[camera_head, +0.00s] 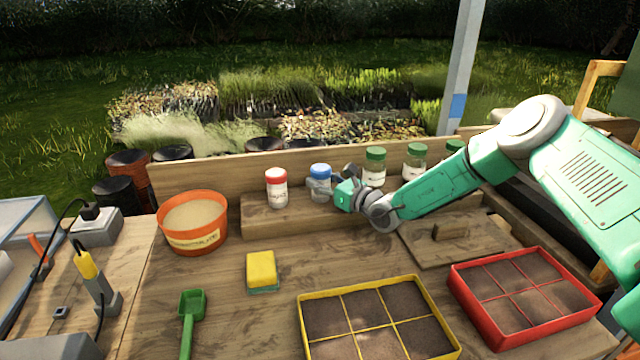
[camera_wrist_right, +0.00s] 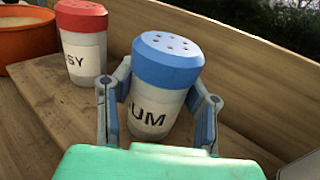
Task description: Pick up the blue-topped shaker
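The blue-topped shaker (camera_head: 320,184) stands upright on the raised wooden shelf at the back of the bench. In the right wrist view the shaker (camera_wrist_right: 156,85) shows a blue lid with holes and a white body with letters ending in "UM". My right gripper (camera_head: 344,184) reaches it from the right. In the wrist view the fingers of this gripper (camera_wrist_right: 158,92) are spread to either side of the shaker; firm contact does not show. My left gripper is out of view.
A red-topped shaker (camera_head: 277,188) stands just left of it, and a green-topped jar (camera_head: 375,167) to the right. The wooden backboard (camera_head: 220,172) rises behind. An orange tub (camera_head: 193,240), yellow sponge (camera_head: 262,270), green scoop (camera_head: 190,305), yellow tray (camera_head: 302,318) and red tray (camera_head: 472,310) lie in front.

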